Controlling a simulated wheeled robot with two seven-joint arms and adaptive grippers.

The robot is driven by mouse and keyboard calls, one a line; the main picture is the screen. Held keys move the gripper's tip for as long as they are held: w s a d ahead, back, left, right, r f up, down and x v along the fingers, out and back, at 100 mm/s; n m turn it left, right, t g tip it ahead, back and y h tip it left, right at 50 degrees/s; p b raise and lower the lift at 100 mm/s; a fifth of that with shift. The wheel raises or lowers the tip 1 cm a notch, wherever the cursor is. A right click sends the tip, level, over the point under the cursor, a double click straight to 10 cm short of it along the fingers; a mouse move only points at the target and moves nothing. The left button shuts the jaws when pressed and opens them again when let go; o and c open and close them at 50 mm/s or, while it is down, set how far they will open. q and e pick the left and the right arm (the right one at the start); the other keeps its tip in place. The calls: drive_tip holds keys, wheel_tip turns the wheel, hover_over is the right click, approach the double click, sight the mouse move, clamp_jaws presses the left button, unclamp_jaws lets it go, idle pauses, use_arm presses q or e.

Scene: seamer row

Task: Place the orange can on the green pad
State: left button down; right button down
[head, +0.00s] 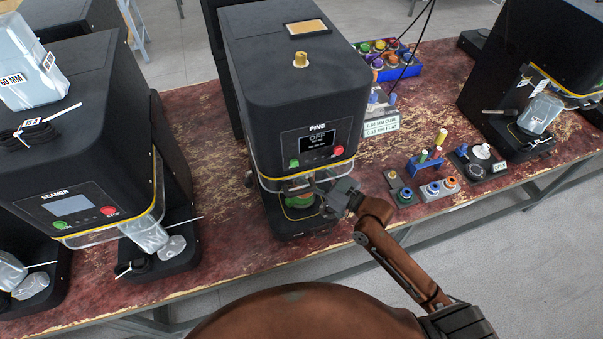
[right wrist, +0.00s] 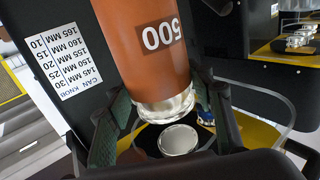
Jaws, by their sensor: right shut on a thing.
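The orange can (right wrist: 145,40) shows large in the right wrist view, with a dark "500" label and a silver rim. My right gripper (right wrist: 165,115) is shut on it, with one finger on each side near the rim. In the head view my right gripper (head: 338,198) reaches into the front opening of the PINE seamer. The green pad (head: 299,203) shows in part low in that opening. The can cannot be made out in the head view, and whether it touches the pad is hidden. My left gripper is not in view.
The PINE seamer (head: 290,85) has a clear, yellow-edged guard (head: 305,178) close above my right gripper. A silver round part (right wrist: 179,140) is near the can's rim. Another seamer (head: 75,190) stands left. Grey blocks with knobs (head: 435,188) stand right.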

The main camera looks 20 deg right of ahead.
drive_tip(key=shift+w+a+f+b, duration=0.1)
drive_tip(key=shift+w+f, duration=0.05)
drive_tip(key=shift+f, duration=0.4)
drive_tip(key=shift+w+a+f+b, duration=0.1)
drive_tip(key=shift+w+f+b, duration=0.1)
drive_tip(key=shift+f, duration=0.35)
drive_tip(key=shift+w+a+f+b, duration=0.1)
drive_tip(key=shift+w+f, duration=0.05)
drive_tip(key=shift+f, duration=0.4)
drive_tip(key=shift+f, duration=0.15)
drive_tip(key=c, duration=0.9)
unclamp_jaws()
drive_tip(key=shift+c, duration=0.2)
drive_tip(key=b+v, duration=0.1)
drive_tip(key=v, duration=1.1)
drive_tip(key=shift+s+a, duration=0.1)
